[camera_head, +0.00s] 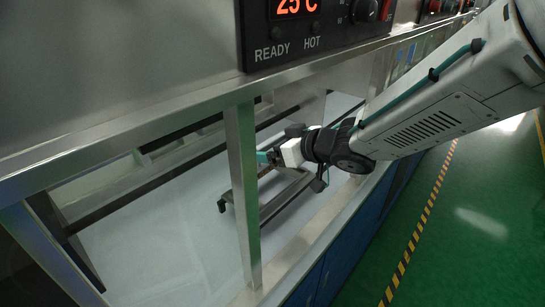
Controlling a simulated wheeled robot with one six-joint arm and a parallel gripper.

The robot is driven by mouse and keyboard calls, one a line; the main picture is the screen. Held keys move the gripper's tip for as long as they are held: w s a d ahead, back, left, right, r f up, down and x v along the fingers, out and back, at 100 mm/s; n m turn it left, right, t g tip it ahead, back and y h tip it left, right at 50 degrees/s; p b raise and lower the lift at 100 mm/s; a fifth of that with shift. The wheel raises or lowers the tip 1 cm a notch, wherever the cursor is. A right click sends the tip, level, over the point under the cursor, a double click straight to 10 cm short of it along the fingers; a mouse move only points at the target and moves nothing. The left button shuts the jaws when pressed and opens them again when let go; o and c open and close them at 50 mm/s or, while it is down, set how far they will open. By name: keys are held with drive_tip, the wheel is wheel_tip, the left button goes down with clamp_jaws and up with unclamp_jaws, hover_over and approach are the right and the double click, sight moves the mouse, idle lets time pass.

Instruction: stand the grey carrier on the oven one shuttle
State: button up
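My arm comes in from the right, and my gripper (278,153) is inside the open bay under the oven. It is small and partly covered by my wrist, so its fingers are hard to make out. A dark grey frame with bars and feet (241,190) is just below my gripper, on or just above the pale bay floor. I cannot tell whether it is the grey carrier or part of the shuttle, nor whether my gripper touches it. The oven panel (320,33) above reads 25 °C, with READY and HOT lamps.
A steel upright (243,195) stands left of my gripper, and a long steel beam (165,115) runs above the bay. Pale floor (170,250) is clear at the lower left. Blue cabinets (345,250) lie below the ledge. The green aisle floor (470,230) with a striped line is open.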

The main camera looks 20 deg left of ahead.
drive_tip(key=shift+w+a, duration=0.2)
drive_tip(key=shift+a, duration=0.1)
drive_tip(key=shift+f, duration=1.75)
drive_tip(key=shift+f, duration=0.1)
drive_tip(key=o, duration=0.8)
drive_tip(key=shift+c, duration=0.2)
drive_tip(key=shift+d+r, duration=0.25)
drive_tip(key=v, duration=1.1)
drive_tip(key=shift+s+d, duration=0.2)
